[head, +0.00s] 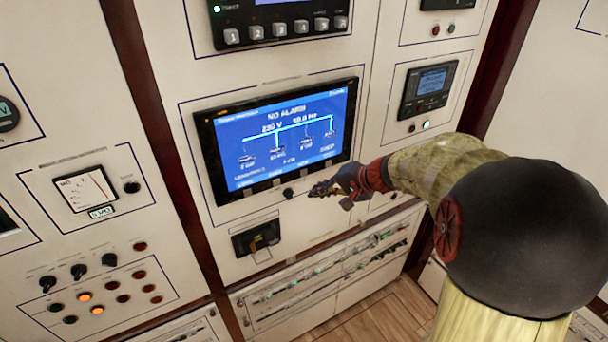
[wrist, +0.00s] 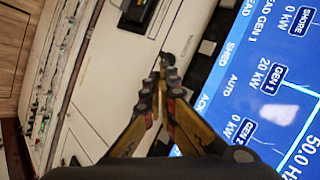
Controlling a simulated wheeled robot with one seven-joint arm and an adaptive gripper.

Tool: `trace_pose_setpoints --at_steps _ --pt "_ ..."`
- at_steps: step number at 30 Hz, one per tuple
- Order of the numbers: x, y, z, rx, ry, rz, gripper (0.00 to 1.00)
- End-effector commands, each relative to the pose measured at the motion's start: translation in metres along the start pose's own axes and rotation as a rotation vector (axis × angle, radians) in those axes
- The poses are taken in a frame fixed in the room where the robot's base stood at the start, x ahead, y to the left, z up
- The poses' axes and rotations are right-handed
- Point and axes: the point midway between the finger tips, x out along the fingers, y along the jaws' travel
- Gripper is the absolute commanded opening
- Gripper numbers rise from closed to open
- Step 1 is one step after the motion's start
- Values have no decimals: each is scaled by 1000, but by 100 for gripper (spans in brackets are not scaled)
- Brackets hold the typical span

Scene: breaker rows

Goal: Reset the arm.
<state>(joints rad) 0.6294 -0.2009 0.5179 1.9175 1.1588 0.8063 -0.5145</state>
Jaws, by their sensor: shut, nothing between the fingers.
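My gripper (head: 322,189) is shut and empty in the head view, in front of the cabinet just below the lower right part of the blue screen (head: 283,135). My arm reaches in from the right. In the wrist view the closed fingertips (wrist: 163,62) point toward the cream panel strip beside the screen (wrist: 270,80). A small black knob (head: 289,193) sits on the panel just left of the fingertips in the head view. I cannot tell whether the fingertips touch the panel.
Breaker rows (head: 335,268) with green lights run low on the cabinet. A black switch unit (head: 257,238) is below the screen. A gauge (head: 86,189), knobs and lit buttons are on the left panel. A small display (head: 428,87) is at the right. Wooden floor (head: 385,312) shows below.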

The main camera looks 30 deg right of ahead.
Motion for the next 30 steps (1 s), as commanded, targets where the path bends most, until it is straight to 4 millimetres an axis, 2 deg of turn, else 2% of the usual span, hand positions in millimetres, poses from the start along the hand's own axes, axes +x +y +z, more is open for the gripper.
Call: trace_pose_setpoints --at_steps 20,23,26,30 --pt "0 1 2 41 -6 4 0" --pt "2 23 23 66 -60 67 0" --pt "-9 48 53 49 -118 161 0" --pt "-22 78 108 -62 -187 299 0"
